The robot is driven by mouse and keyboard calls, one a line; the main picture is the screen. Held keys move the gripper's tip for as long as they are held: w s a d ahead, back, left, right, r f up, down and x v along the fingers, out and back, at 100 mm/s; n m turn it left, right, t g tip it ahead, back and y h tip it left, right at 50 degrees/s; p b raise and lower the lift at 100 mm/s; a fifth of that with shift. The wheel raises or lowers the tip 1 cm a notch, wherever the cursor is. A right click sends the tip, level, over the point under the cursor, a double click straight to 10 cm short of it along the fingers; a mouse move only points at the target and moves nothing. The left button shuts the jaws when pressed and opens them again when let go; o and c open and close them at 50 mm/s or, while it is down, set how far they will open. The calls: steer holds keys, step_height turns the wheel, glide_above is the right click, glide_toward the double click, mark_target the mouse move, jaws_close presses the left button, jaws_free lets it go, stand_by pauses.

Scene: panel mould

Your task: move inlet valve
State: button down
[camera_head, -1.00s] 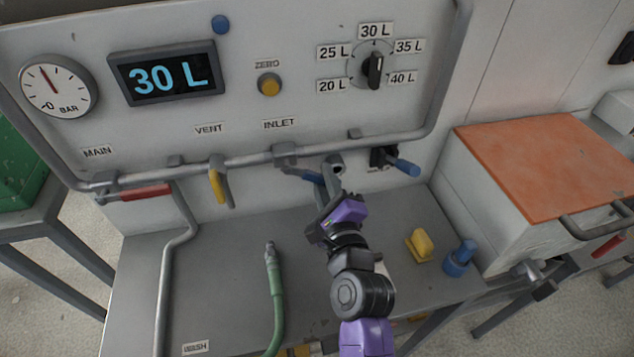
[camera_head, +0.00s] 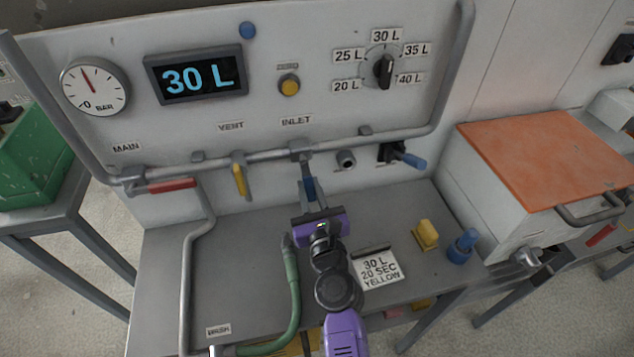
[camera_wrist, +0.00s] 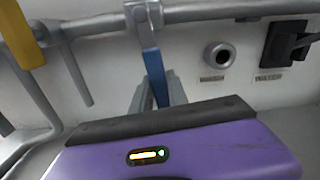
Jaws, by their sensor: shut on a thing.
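The inlet valve (camera_head: 308,185) hangs from the pipe below the INLET label (camera_head: 297,120). Its lever has a grey upper part and a blue grip, and it points down, across the pipe. In the wrist view the blue lever (camera_wrist: 154,66) runs down between my fingers. My gripper (camera_head: 309,196) is shut on the blue grip from the front. In the wrist view my gripper (camera_wrist: 158,94) has one grey finger on each side of the lever. The lever's lower end is partly hidden behind the gripper body.
The yellow vent lever (camera_head: 239,180) hangs to the left, and the red main lever (camera_head: 166,186) lies along the pipe. A green hose (camera_head: 293,285) lies left of my arm.

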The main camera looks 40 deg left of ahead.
steer(key=shift+s+a+f+m, duration=0.1)
steer(key=shift+s+a+m, duration=0.25)
steer(key=shift+s+m, duration=0.25)
steer(key=c, duration=1.3)
jaws_free()
steer(key=shift+w, duration=0.1)
steer(key=p+v, duration=0.2)
steer(key=v, duration=0.5)
steer(key=shift+s+d, duration=0.25)
